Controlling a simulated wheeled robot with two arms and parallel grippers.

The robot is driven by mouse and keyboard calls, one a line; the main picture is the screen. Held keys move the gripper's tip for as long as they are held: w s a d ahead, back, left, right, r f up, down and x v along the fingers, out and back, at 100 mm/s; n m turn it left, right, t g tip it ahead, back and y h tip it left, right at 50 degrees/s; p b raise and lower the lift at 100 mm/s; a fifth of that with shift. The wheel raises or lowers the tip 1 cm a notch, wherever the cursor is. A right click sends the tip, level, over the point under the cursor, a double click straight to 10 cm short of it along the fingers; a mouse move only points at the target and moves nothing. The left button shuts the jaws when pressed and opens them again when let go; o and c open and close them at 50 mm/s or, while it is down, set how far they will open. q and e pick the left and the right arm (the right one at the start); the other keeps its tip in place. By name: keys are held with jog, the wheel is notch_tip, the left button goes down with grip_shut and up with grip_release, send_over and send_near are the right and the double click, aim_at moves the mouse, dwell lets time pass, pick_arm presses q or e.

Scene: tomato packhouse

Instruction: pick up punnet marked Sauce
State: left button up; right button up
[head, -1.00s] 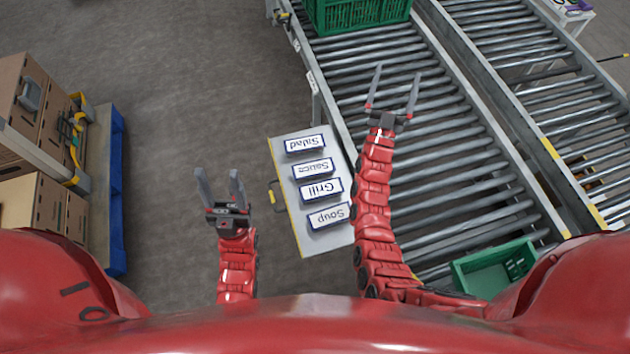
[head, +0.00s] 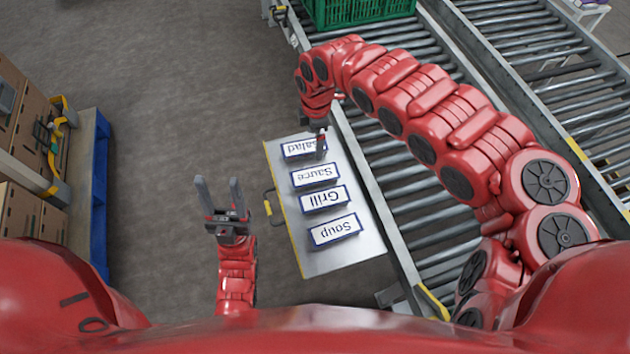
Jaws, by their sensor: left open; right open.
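The label marked Sauce (head: 315,175) lies on a light metal shelf (head: 345,256) beside the conveyor. It is second from the top of a column, between the ones marked Salad (head: 297,149) and Grill (head: 324,199); one marked Soup (head: 335,231) is lowest. Only the labelled faces show clearly, and the writing is upside down. My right gripper (head: 320,146) is open, over the right end of Salad and just above Sauce; I cannot tell whether it touches anything. My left gripper (head: 220,184) is open and empty, left of the shelf over the floor.
A roller conveyor (head: 440,211) runs along the shelf's right side, with a green crate (head: 360,12) at its top. A yellow handle (head: 268,206) sticks out from the shelf's left edge. Cardboard boxes (head: 28,130) and a blue pallet (head: 99,200) stand at the left.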

jog(key=b, duration=0.1)
send_near(317, 174)
jog(key=f, duration=0.5)
jog(key=shift+w+a+f, duration=0.15)
jog(key=shift+w, duration=0.1)
jog(key=f, duration=0.4)
jog(key=shift+s+a+f+b, duration=0.15)
jog(key=shift+s+f+b, duration=0.05)
jog(key=shift+s+b, duration=0.15)
jog(key=shift+w+f, duration=0.15)
jog(key=shift+f, duration=0.15)
jog(key=c, duration=1.4)
